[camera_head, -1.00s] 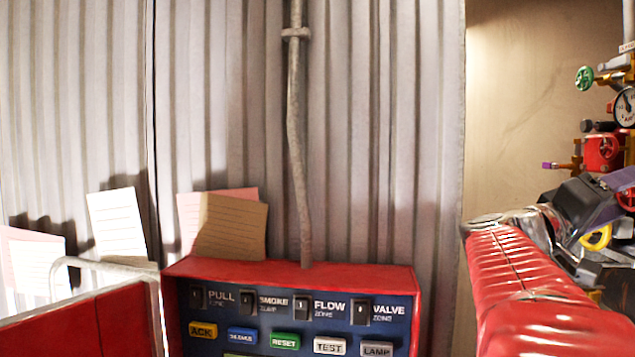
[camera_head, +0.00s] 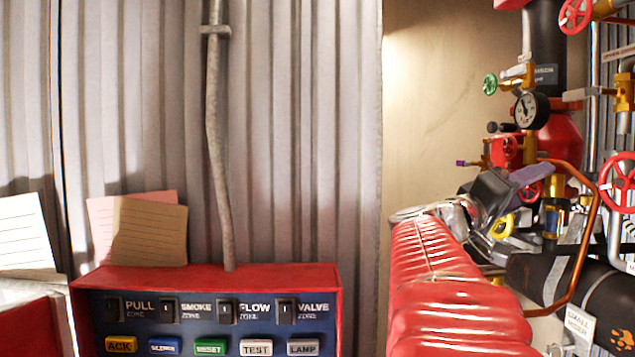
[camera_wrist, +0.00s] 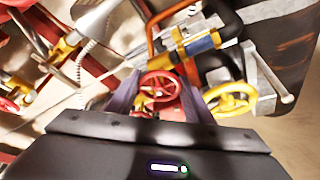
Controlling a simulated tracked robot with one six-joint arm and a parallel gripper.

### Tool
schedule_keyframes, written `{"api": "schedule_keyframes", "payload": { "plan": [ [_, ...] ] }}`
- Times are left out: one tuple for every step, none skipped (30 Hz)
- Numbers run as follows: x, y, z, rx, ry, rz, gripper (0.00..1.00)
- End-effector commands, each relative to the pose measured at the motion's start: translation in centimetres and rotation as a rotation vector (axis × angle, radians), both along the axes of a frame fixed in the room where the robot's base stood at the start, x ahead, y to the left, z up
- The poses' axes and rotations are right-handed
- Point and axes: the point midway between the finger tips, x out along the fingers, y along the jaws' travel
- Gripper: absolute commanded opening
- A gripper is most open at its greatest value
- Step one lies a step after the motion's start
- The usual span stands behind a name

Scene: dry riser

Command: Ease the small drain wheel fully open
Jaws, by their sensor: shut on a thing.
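A small red handwheel (camera_wrist: 160,87) with spokes sits between the two purple fingers of my gripper (camera_wrist: 157,98) in the wrist view. The fingers are shut on it, one at each side of the rim. In the head view my gripper (camera_head: 525,178) is at the right, in front of the pipework, and the red wheel (camera_head: 532,190) shows partly behind a purple finger. A yellow handwheel (camera_wrist: 230,98) is just right of the fingers in the wrist view, apart from them. It also shows below my gripper in the head view (camera_head: 503,226). How far the red wheel is turned cannot be told.
A pressure gauge (camera_head: 531,110), a green wheel (camera_head: 490,84) and larger red wheels (camera_head: 619,182) crowd the pipework. An orange bent pipe (camera_head: 594,225) passes close right of my gripper. A red-and-blue switch panel (camera_head: 205,310) stands at the lower left before corrugated wall.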

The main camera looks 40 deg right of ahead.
Motion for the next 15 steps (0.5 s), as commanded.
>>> {"api": "schedule_keyframes", "payload": {
  "plan": [
    [0.04,-0.05,-0.12,0.002,0.0,0.0,0.3],
    [0.04,-0.05,-0.13,0.002,0.0,0.0,0.28],
    [0.04,-0.06,-0.14,0.002,0.0,0.0,0.25],
    [0.1,-0.34,-0.18,0.003,0.001,0.001,0.25],
    [0.08,-0.25,-0.17,0.003,0.001,0.001,0.25],
    [0.07,-0.19,-0.17,0.004,0.002,0.001,0.25],
    [0.07,-0.16,-0.18,0.005,0.003,0.001,0.25],
    [0.06,-0.15,-0.18,0.006,0.004,0.002,0.25],
    [0.06,-0.13,-0.19,0.008,0.006,0.002,0.25],
    [0.06,-0.11,-0.2,0.01,0.007,0.001,0.25],
    [0.06,-0.1,-0.21,0.013,0.009,0.001,0.25],
    [0.05,-0.11,-0.22,0.016,0.014,0.001,0.25],
    [0.05,-0.1,-0.23,0.021,0.018,0.002,0.25],
    [0.04,-0.09,-0.23,0.025,0.024,0.001,0.25],
    [0.03,-0.09,-0.23,0.031,0.031,0.002,0.25]
  ]
}}
